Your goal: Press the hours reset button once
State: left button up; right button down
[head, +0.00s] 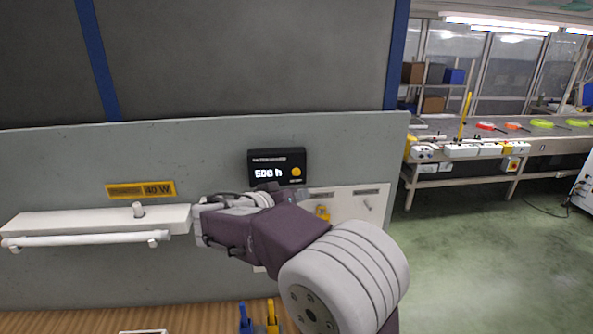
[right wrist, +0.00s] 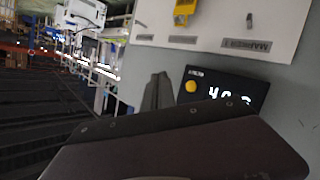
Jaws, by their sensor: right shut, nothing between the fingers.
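The black hours counter (head: 276,159) is on the grey upright panel, with a lit readout near "500 h"; the last digit is unclear. Its round yellow button (head: 296,171) is at the lower right of its face and is uncovered. In the right wrist view the counter (right wrist: 250,90) appears upside down, with the yellow button (right wrist: 191,87) in sight. My right gripper (right wrist: 158,85) is shut and empty, its grey fingers pointing at the panel beside the button in that view. In the head view the gripper (head: 281,188) is just below the counter, partly hidden by my arm. Contact is not visible.
A white lamp fitting with a tube (head: 80,240) and a yellow "40 W" label (head: 141,190) are at left. A white plate (head: 362,205) with a yellow switch (head: 323,212) is below the counter. A wooden surface (head: 190,317) lies below. A conveyor bench stands at right.

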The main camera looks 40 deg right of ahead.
aim_at(296, 172)
jog(key=w+d+p, duration=0.1)
jog(key=w, duration=0.1)
jog(key=w+d+p, duration=0.1)
jog(key=w, duration=0.1)
jog(key=w+d+p, duration=0.1)
jog(key=w, duration=0.1)
jog(key=shift+w+d+p, duration=0.25)
jog(key=shift+w+p, duration=0.05)
jog(key=shift+r, duration=0.1)
jog(key=shift+s+a, duration=0.1)
jog(key=shift+a, duration=0.05)
dwell(0.4)
dwell(1.1)
